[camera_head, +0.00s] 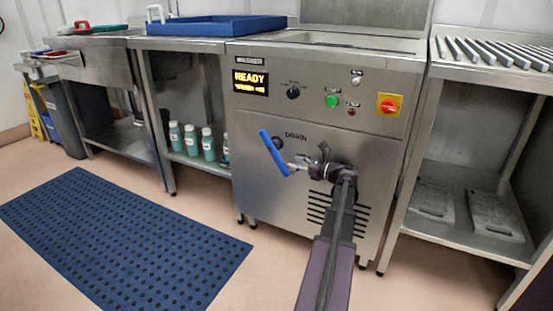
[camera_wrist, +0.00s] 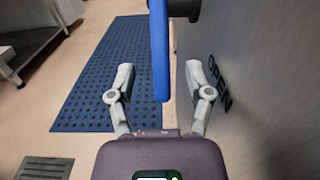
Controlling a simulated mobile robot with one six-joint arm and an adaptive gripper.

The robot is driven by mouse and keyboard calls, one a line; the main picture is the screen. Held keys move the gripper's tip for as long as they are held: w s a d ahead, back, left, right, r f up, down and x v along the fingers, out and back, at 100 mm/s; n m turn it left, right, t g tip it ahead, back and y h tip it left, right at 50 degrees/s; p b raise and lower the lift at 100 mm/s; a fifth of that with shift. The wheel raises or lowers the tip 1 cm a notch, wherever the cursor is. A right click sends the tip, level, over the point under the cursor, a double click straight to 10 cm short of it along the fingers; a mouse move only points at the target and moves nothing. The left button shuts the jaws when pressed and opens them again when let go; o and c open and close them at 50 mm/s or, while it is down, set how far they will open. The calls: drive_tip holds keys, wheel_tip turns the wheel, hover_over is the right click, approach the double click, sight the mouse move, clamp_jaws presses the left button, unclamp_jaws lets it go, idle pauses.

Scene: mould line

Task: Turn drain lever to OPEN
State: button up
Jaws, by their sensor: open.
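The blue drain lever (camera_head: 274,153) is on the front of the washer (camera_head: 262,210), beside the DRAIN label (camera_head: 296,136). It slants from upper left to lower right in the head view. In the wrist view the lever (camera_wrist: 160,50) hangs down between the two fingers. My gripper (camera_head: 296,163) is at the lever's lower end. Its fingers in the wrist view (camera_wrist: 158,82) are spread, with a gap on each side of the lever. Part of the lever's pivot is hidden.
The washer display (camera_head: 251,83) reads READY. A red and yellow switch (camera_head: 389,104) and a green button (camera_head: 331,101) are above. A blue tray (camera_head: 215,26) sits on the counter. A blue floor mat (camera_head: 120,240) lies at left. Bottles (camera_head: 208,147) stand on a shelf.

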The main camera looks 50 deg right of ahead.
sight(281, 159)
drive_tip(key=shift+w+a, duration=0.2)
drive_tip(key=shift+w, duration=1.1)
drive_tip(key=shift+w+a, duration=0.25)
drive_tip(key=shift+w, duration=1.05)
drive_tip(key=shift+w+a, duration=0.2)
drive_tip(key=shift+w, duration=1.1)
clamp_jaws()
